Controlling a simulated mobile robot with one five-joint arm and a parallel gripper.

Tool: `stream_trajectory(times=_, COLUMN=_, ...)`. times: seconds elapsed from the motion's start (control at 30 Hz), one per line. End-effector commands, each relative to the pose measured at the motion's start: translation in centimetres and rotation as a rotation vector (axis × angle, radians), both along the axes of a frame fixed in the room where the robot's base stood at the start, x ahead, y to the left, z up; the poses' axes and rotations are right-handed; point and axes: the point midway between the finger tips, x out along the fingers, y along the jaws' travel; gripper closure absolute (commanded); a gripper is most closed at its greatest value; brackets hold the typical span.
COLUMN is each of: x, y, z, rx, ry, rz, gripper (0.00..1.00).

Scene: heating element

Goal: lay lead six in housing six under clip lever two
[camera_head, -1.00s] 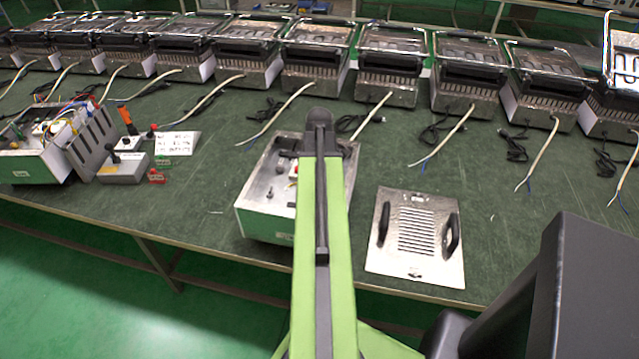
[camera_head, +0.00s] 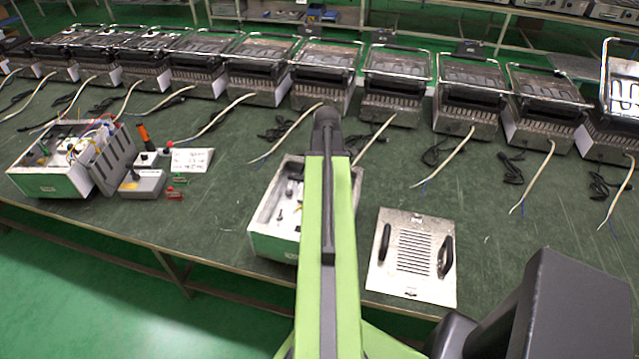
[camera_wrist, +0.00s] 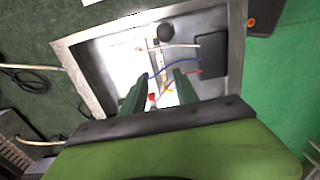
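An open metal housing (camera_head: 272,245) stands on the bench in the head view, partly hidden behind my green arm. I cannot read its number. The wrist view looks down into a housing (camera_wrist: 236,60) with a white lead (camera_wrist: 180,46), a blue lead (camera_wrist: 182,64) and a red lead (camera_wrist: 190,72) running to a dark block (camera_wrist: 210,52). My gripper (camera_wrist: 160,82) is over this housing, its two green fingers apart. Small red and yellow parts show between and behind the fingers; I cannot tell which is the clip lever. No lead is visibly held. My fingers are hidden in the head view.
A slotted metal plate with black handles (camera_head: 413,258) lies right of the housing. Several grills with cables line the back.

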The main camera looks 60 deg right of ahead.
Motion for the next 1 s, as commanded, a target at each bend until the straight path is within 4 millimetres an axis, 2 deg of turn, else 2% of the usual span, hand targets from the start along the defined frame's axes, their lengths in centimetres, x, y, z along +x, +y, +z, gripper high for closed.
stream_trajectory(times=0.23, x=0.6, y=0.5, z=-0.2, rx=0.000, ry=0.000, rz=-0.001, gripper=0.64)
stream_trajectory(times=0.27, x=1.2, y=1.0, z=-0.2, rx=0.000, ry=0.000, rz=-0.002, gripper=0.64)
stream_trajectory(times=0.37, x=5.6, y=5.1, z=-0.2, rx=0.000, ry=-0.001, rz=-0.020, gripper=0.64)
stream_trajectory(times=0.47, x=11.8, y=12.5, z=-0.2, rx=0.000, ry=0.000, rz=-0.061, gripper=0.64)
stream_trajectory(times=0.5, x=14.0, y=16.0, z=-0.2, rx=0.000, ry=0.000, rz=-0.082, gripper=0.64)
stream_trajectory(times=0.57, x=16.8, y=21.3, z=-0.2, rx=0.000, ry=0.000, rz=-0.112, gripper=0.64)
stream_trajectory(times=0.6, x=18.3, y=24.9, z=-0.2, rx=0.000, ry=0.000, rz=-0.134, gripper=0.64)
stream_trajectory(times=0.63, x=19.3, y=27.7, z=-0.2, rx=0.000, ry=0.000, rz=-0.149, gripper=0.64)
stream_trajectory(times=0.67, x=20.1, y=30.5, z=-0.2, rx=0.000, ry=0.000, rz=-0.166, gripper=0.64)
stream_trajectory(times=0.7, x=20.9, y=34.0, z=-0.1, rx=-0.001, ry=0.000, rz=-0.186, gripper=0.64)
stream_trajectory(times=0.8, x=21.8, y=41.7, z=-0.2, rx=-0.001, ry=0.000, rz=-0.235, gripper=0.64)
stream_trajectory(times=0.9, x=21.8, y=46.9, z=-0.2, rx=-0.001, ry=0.000, rz=-0.271, gripper=0.64)
stream_trajectory(times=1.0, x=21.7, y=49.4, z=-0.2, rx=-0.001, ry=0.000, rz=-0.296, gripper=0.64)
